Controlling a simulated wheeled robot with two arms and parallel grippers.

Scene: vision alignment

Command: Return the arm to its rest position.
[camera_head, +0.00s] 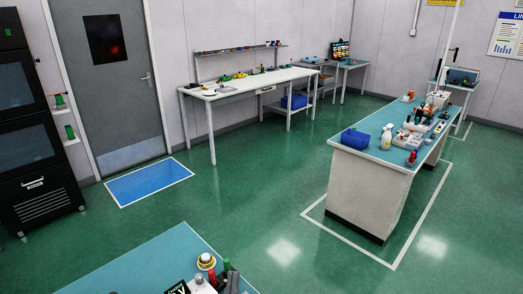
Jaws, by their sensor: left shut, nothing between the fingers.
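I make out neither of my arms and neither gripper in the head view. The nearest thing is the corner of a blue-topped table (150,262) at the bottom edge. On it stand a round yellow and white piece (206,261), a red piece (212,278), a green piece (226,266) and a dark grey piece (233,282). A black block with white lettering (178,289) is cut off by the lower edge.
A blue-topped workbench (352,140) with a blue bin (355,139) and a white bottle (386,137) stands at right. A long white table (235,90) lines the back wall. A black cabinet (35,130) and grey door (108,85) are at left. Green floor (240,195) between is clear.

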